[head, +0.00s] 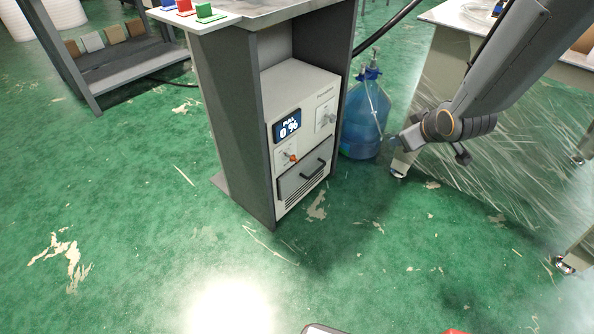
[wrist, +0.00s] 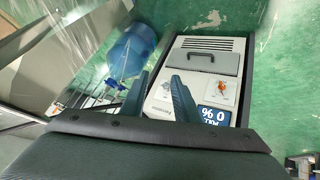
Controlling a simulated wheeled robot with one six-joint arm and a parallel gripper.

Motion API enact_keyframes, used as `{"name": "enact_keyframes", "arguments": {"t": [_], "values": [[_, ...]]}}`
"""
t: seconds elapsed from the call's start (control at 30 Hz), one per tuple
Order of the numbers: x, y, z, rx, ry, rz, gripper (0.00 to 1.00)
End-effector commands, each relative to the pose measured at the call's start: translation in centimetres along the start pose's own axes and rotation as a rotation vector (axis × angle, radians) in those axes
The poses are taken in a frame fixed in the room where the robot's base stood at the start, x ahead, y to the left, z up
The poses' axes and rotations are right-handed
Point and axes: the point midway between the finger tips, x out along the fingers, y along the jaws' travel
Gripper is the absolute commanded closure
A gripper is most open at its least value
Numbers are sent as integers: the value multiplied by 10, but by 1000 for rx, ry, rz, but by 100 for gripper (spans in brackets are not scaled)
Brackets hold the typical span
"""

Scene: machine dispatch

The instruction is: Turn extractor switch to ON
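The extractor (head: 304,88) is a pale box set in a dark grey cabinet. Its display (head: 287,126) reads "PULL 0 %". Below the display is a switch with an orange tip (head: 290,156). A second, greyish switch plate (head: 325,117) sits at its upper right. In the wrist view the extractor appears upside down, with the orange-tipped switch (wrist: 221,86) above the display (wrist: 214,116). My gripper (head: 398,142) is right of the cabinet, apart from it, near the blue bottle. In the wrist view my gripper's fingers (wrist: 158,97) are spread and empty.
A blue water bottle (head: 366,118) stands on the floor right of the cabinet. A drawer (head: 302,179) with a dark handle is below the switches. A table (head: 452,22) stands at right. The green floor before the cabinet is clear.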

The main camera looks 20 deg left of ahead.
Motion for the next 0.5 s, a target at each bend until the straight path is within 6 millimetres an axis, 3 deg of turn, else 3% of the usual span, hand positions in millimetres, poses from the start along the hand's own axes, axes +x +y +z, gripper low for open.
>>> {"name": "enact_keyframes", "arguments": {"t": [0.03,0.2,0.5], "values": [[36,-12,0,-47,54,-15,72],[110,-52,-23,-198,267,-57,72],[208,-145,-40,-390,663,-150,72]]}}
